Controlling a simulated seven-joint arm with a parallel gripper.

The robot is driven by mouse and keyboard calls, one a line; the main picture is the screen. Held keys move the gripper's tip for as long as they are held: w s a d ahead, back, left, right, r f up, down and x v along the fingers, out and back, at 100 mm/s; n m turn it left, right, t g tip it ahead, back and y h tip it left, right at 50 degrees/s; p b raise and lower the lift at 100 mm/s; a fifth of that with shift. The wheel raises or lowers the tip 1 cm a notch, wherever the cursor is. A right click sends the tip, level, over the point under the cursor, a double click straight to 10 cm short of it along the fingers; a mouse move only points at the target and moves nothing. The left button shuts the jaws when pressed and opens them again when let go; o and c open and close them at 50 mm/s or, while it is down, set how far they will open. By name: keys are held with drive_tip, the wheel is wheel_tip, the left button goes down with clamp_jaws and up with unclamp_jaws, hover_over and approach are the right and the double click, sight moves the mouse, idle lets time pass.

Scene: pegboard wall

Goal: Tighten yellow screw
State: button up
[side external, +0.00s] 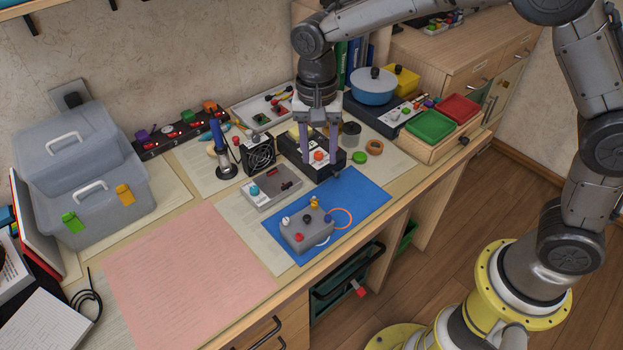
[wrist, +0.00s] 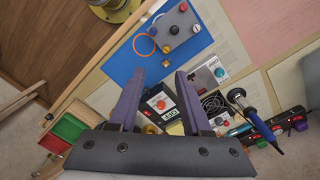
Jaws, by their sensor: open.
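A grey box (side external: 305,232) with several coloured knobs lies on a blue mat (side external: 355,190); the box also shows at the top of the wrist view (wrist: 178,33). The yellow screw (side external: 315,202) appears as a small yellow piece at the box's far edge; it also shows in the wrist view (wrist: 166,49). My gripper (side external: 320,154) points down with its purple fingers spread and nothing between them. It is over the black device with a red button (wrist: 160,102), behind the blue mat and apart from the yellow screw.
An orange ring (side external: 342,218) lies on the mat beside the box. A grey switch box (side external: 270,187) and a black fan (side external: 259,155) stand to the left. The pink sheet (side external: 190,270) is clear. Green and red trays (side external: 430,126) are at the right.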

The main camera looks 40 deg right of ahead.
sight(313, 203)
drive_tip(key=w+a+f+n+g+h, duration=0.1)
drive_tip(key=w+a+n+h, duration=0.15)
drive_tip(key=n, duration=0.75)
drive_tip(key=w+a+f+n+g+h, duration=0.1)
drive_tip(key=w+a+n+g, duration=0.15)
drive_tip(key=n, duration=0.65)
drive_tip(key=shift+t+y, duration=0.25)
drive_tip(key=shift+t, duration=0.2)
drive_tip(key=x, duration=1.3)
drive_tip(key=shift+s+d, duration=0.15)
drive_tip(key=shift+s, duration=0.05)
drive_tip(key=shift+r, duration=0.1)
clamp_jaws()
